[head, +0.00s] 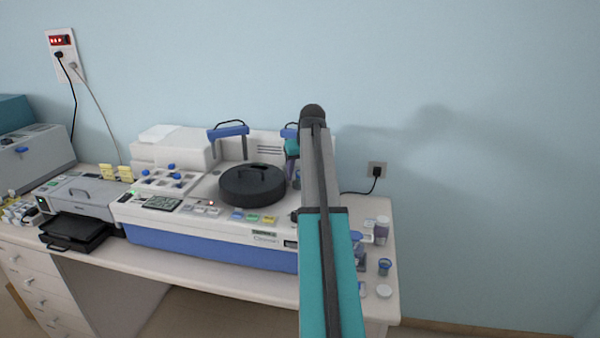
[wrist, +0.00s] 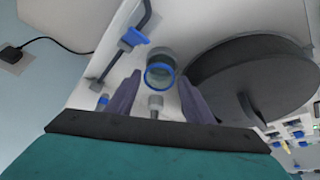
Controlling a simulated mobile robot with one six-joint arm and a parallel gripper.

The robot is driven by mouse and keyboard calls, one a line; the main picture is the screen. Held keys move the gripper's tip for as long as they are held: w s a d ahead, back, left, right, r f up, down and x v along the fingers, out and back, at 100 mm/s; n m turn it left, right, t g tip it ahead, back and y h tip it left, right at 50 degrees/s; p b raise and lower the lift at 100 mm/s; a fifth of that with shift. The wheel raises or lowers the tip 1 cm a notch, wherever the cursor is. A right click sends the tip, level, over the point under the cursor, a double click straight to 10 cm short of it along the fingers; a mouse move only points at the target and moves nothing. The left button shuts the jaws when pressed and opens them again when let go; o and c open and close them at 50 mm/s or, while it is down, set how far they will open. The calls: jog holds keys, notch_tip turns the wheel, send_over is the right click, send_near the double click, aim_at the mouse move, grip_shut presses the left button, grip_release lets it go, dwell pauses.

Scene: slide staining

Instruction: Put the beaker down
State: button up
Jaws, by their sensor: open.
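The beaker (wrist: 160,76), with a blue rim and a greenish inside, shows in the wrist view over the white top of the staining machine. It sits at the tips of my gripper (wrist: 159,84), whose two purple fingers are spread to either side of it. My gripper is open, and no firm grip shows. Whether a finger touches the beaker, or how its base rests, I cannot tell. In the head view my arm hides the beaker and most of my gripper, which is behind the arm over the machine's right part.
A round black lidded drum (head: 252,185) stands on the machine (head: 200,246), close beside my gripper. Blue-capped dispenser arms (head: 228,131) rise at the back. A jar (head: 381,230), a blue cup (head: 385,267) and a white lid (head: 384,291) stand at the bench's right end.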

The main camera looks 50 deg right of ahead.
jog(key=shift+r, duration=0.1)
jog(key=shift+r, duration=0.4)
jog(key=b+v, duration=0.2)
jog(key=v, duration=0.9)
jog(key=shift+s+r+b, duration=0.2)
jog(key=shift+r+b, duration=0.15)
jog(key=shift+f, duration=0.1)
dwell(0.4)
